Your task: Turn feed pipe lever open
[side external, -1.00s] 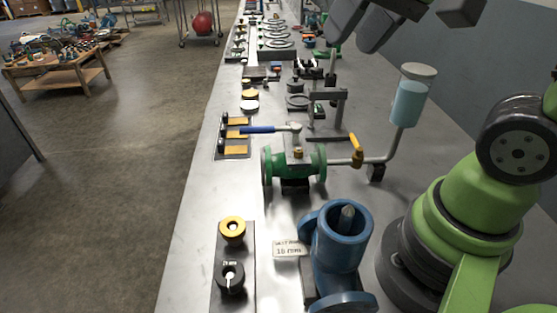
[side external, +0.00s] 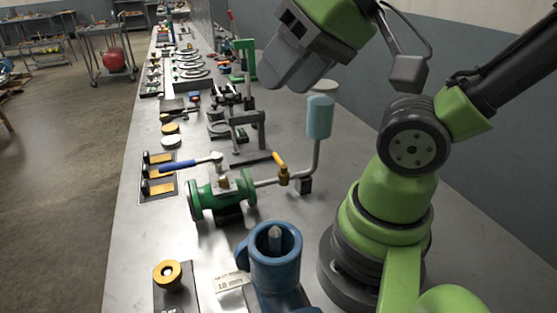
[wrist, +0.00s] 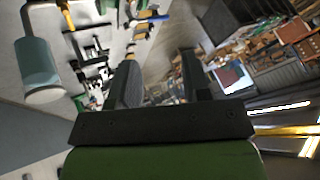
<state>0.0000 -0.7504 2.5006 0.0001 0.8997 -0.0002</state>
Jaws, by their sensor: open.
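A thin grey feed pipe (side external: 268,182) runs right from a green flanged valve (side external: 221,195) and bends up to a light blue cup (side external: 320,117). A small yellow lever (side external: 280,163) stands tilted on this pipe. In the wrist view the cup (wrist: 38,68) is at the left, with the yellow piece (wrist: 66,14) near the top edge. My gripper (side external: 277,80) is high above the bench, behind and above the lever and clear of it. Its two dark fingers (wrist: 158,62) are apart, with nothing held between them.
A blue-handled lever (side external: 183,165) sits on the green valve. A grey bracket (side external: 247,118) stands behind the pipe. A blue pipe fitting (side external: 275,262) stands in front. A green frame (side external: 245,56) and several small parts line the bench farther back. Bare bench (side external: 165,231) lies at the left.

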